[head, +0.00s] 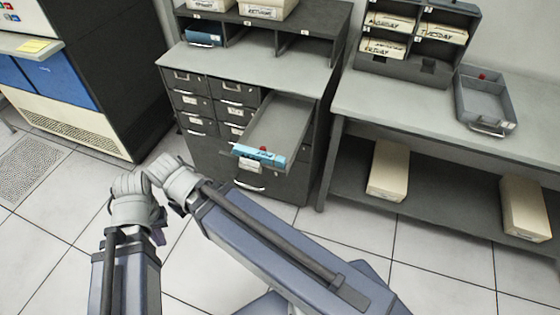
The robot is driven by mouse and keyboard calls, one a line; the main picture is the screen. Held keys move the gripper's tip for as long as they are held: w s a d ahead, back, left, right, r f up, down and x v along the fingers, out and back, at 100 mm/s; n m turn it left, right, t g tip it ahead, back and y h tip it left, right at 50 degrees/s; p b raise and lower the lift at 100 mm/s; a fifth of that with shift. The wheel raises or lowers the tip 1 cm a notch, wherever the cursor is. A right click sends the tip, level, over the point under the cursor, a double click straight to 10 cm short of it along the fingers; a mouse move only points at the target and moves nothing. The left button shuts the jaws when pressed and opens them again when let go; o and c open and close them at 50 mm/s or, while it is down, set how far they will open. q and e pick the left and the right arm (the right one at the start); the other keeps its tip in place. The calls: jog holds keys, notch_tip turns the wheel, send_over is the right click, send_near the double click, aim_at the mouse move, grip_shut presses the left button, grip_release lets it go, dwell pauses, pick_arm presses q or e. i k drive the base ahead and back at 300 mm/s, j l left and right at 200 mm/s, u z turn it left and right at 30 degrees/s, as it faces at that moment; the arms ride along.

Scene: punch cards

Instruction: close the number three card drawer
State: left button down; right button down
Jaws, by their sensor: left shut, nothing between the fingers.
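One card drawer (277,122) is pulled out from the right side of the dark card cabinet (230,66).
Closed drawers (190,100) fill the cabinet's left part. A grey table (415,105) at right bears a card rack (415,68) and a loose grey tray (485,98). Pale boxes (388,170) lie on its lower shelf. A machine with blue panels (65,80) stands at left. Tiled floor is clear in front.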

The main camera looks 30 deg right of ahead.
aim_at(281, 124)
jog(key=i+l+z, duration=0.1)
jog(key=z, duration=0.3)
jog(key=i+l+z, duration=0.1)
jog(key=z, duration=0.3)
jog(key=k+l+u, duration=0.2)
